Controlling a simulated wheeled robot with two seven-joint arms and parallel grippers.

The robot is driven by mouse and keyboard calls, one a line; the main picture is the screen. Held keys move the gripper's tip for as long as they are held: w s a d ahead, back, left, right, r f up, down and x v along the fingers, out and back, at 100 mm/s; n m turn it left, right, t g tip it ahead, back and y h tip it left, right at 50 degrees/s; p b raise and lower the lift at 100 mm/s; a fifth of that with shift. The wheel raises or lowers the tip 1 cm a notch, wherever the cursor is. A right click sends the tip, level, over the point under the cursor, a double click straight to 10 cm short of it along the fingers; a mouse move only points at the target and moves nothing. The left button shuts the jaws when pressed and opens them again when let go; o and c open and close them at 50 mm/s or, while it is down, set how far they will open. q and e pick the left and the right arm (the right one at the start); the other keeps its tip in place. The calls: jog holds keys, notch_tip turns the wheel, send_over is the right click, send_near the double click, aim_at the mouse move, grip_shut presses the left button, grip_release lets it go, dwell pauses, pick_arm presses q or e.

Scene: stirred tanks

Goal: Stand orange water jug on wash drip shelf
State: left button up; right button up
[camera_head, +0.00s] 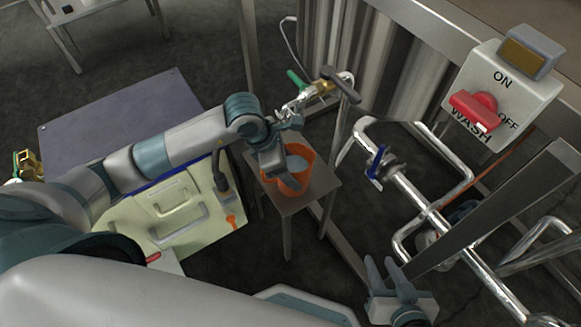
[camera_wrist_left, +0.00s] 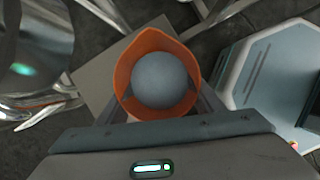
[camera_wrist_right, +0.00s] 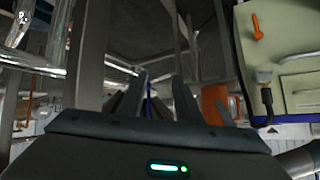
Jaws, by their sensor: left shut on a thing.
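The orange water jug (camera_head: 301,181) is upright, with a grey-blue round surface inside its rim. My left gripper (camera_head: 274,165) is shut on it. In the left wrist view the jug (camera_wrist_left: 127,70) sits between the two fingers. The small brown square shelf (camera_head: 318,190) is directly under the jug; I cannot tell whether the jug's base touches it. The shelf's top also shows beside the jug in the left wrist view (camera_wrist_left: 93,72). My right gripper (camera_head: 381,262) is empty, its fingers apart, low at the front right. An orange shape, likely the jug, shows in the right wrist view (camera_wrist_right: 214,101).
A tap with a green handle (camera_head: 296,79) stands behind the shelf, near a steel tank (camera_head: 350,45). Steel pipes with a blue valve (camera_head: 378,163) run to the right. A wash switch box (camera_head: 503,95) is at upper right. A pale yellow-green case (camera_head: 165,210) stands left.

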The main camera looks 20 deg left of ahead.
pick_arm(q)
jog(key=o, duration=1.7)
jog(key=shift+c, duration=0.2)
pick_arm(e)
jog(key=shift+w+r, duration=0.1)
jog(key=shift+r, duration=0.05)
pick_arm(q)
jog(key=shift+r, duration=0.2)
jog(key=shift+s+a+r, duration=0.1)
jog(key=shift+a+r, duration=0.1)
jog(key=shift+r, duration=0.15)
jog(key=p+v, duration=0.1)
jog(key=v, duration=1)
pick_arm(e)
jog(key=s+f+g, duration=0.1)
jog(key=s+d+f+g, duration=0.1)
jog(key=shift+s+d+f+h, duration=0.15)
jog(key=shift+s+d+h, duration=0.15)
